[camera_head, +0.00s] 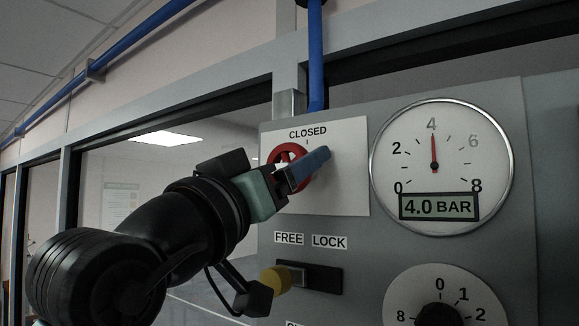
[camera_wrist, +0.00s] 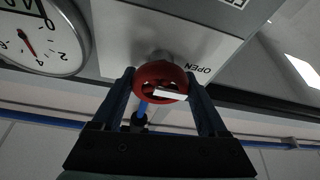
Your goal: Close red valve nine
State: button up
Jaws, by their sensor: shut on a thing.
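The red valve wheel (camera_head: 283,154) is mounted on a white plate (camera_head: 345,185) marked CLOSED at the top. In the head view my gripper (camera_head: 312,164) covers much of the wheel. In the wrist view the red wheel (camera_wrist: 160,74) sits between the two fingers of my gripper (camera_wrist: 160,80), which is shut on it. A white bar mark shows on the wheel, and an OPEN label shows beside it on the plate. No number nine is visible.
Right of the valve a round gauge (camera_head: 440,135) reads 4.0 BAR, its red needle near 4. Below the valve, a black slot (camera_head: 318,279) has a yellow knob (camera_head: 275,281) on the FREE side of the FREE/LOCK labels. A numbered dial (camera_head: 397,290) is at lower right.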

jog(key=shift+f+m+b, duration=0.1)
jog(key=shift+m+b, duration=0.3)
jog(key=shift+m, duration=0.1)
jog(key=m+h+b, duration=0.1)
jog(key=m, duration=0.1)
jog(key=m+g+h+b, duration=0.1)
jog(key=m, duration=0.1)
jog(key=shift+m+g, duration=0.3)
jog(key=m+g+h, duration=0.1)
jog(key=m, duration=0.2)
jog(key=m+g+h+b, duration=0.1)
jog(key=m, duration=0.2)
jog(key=shift+d+g, duration=0.1)
jog(key=shift+g, duration=0.3)
jog(key=m+g, duration=0.1)
jog(key=m, duration=0.2)
jog(key=m+g+h+p, duration=0.1)
jog(key=m, duration=0.3)
jog(key=shift+s+r+g, duration=0.1)
jog(key=shift+r+g, duration=0.1)
jog(key=shift+g, duration=0.2)
jog(key=m+g+p, duration=0.1)
jog(key=m, duration=0.1)
jog(key=m+p, duration=0.1)
jog(key=m, duration=0.1)
jog(key=shift+f+m+g+y, duration=0.15)
jog(key=shift+m+g+y, duration=0.15)
jog(key=shift+m+g, duration=0.1)
jog(key=o, duration=1.3)
jog(key=shift+f, duration=0.1)
